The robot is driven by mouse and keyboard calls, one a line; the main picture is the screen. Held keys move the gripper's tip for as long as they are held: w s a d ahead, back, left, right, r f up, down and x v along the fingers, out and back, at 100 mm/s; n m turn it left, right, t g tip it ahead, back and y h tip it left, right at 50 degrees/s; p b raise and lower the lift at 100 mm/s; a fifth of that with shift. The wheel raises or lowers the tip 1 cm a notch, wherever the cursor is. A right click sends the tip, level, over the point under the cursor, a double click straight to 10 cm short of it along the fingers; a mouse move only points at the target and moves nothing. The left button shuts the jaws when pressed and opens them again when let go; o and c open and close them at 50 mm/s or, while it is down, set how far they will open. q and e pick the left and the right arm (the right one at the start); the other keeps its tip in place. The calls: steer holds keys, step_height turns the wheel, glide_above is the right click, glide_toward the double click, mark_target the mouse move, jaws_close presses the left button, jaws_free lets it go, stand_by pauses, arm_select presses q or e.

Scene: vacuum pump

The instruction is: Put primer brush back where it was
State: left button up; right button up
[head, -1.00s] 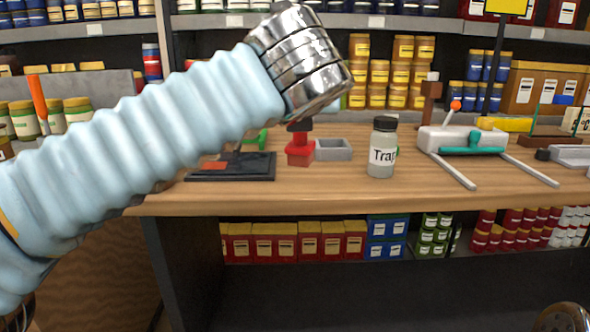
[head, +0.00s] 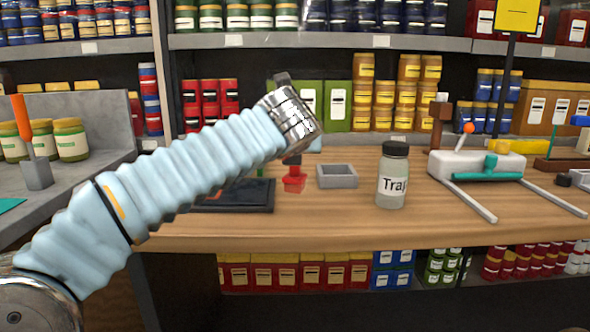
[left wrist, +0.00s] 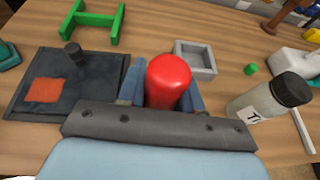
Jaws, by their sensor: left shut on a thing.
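My left gripper (head: 293,161) is shut on a red object (head: 293,182) over the wooden bench. In the left wrist view, its two blue fingers (left wrist: 163,88) stand on either side of the red object's rounded top (left wrist: 168,78). Its lower part is hidden there, and I cannot tell whether it touches the bench. I cannot tell for certain which thing is the primer brush. An open grey tray (head: 337,176) lies just right of the red object. A dark mat (head: 235,196) with an orange-red patch (left wrist: 43,90) lies to its left. My right gripper is out of view.
A labelled bottle with a black lid (head: 392,175) stands right of the grey tray. A white device with teal parts (head: 475,166) is farther right. In the wrist view, a green frame (left wrist: 92,22) lies behind the mat. An orange-handled tool (head: 24,118) stands at left.

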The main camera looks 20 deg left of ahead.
arm_select(q)
steer(key=f, duration=0.1)
steer(key=w+f+b, duration=0.1)
steer(key=f, duration=0.2)
steer(key=shift+w+a+f, duration=0.25)
steer(key=shift+w+a, duration=0.05)
steer(key=shift+w, duration=0.05)
steer(key=shift+f, duration=0.3)
steer(key=o, duration=1.1)
steer(key=v, duration=1.2)
steer(key=shift+b, duration=0.3)
steer(key=shift+d+r, duration=0.1)
